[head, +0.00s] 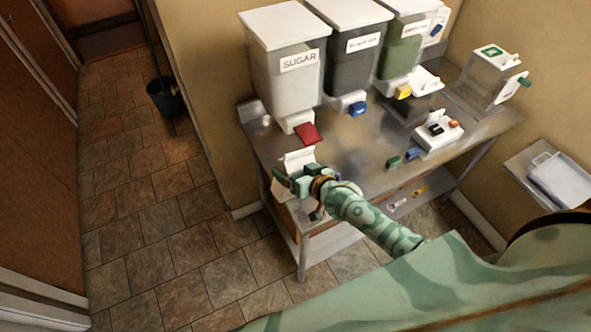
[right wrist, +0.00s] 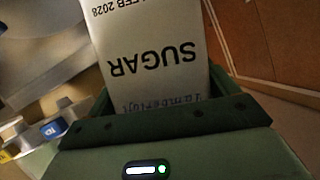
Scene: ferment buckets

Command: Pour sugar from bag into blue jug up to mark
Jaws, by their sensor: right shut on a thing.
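My right gripper (head: 303,186) is at the near left end of the metal bench. It is shut on a white paper sugar bag (head: 299,159). In the right wrist view the bag (right wrist: 150,60) sits between the gripper's green fingers, with "SUGAR" and a 2028 date reading upside down. In the head view the bag's top rises above the gripper, and my gripper hides its lower part. I cannot make out a blue jug in either view; the gripper and forearm cover part of the bench. My left gripper is not in view.
The bench (head: 350,150) carries a clear bin labelled SUGAR (head: 290,85) with a red flap (head: 308,133), a dark-filled bin (head: 352,65) and a green-filled bin (head: 400,55). A white device (head: 437,137) and small coloured pieces lie at right.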

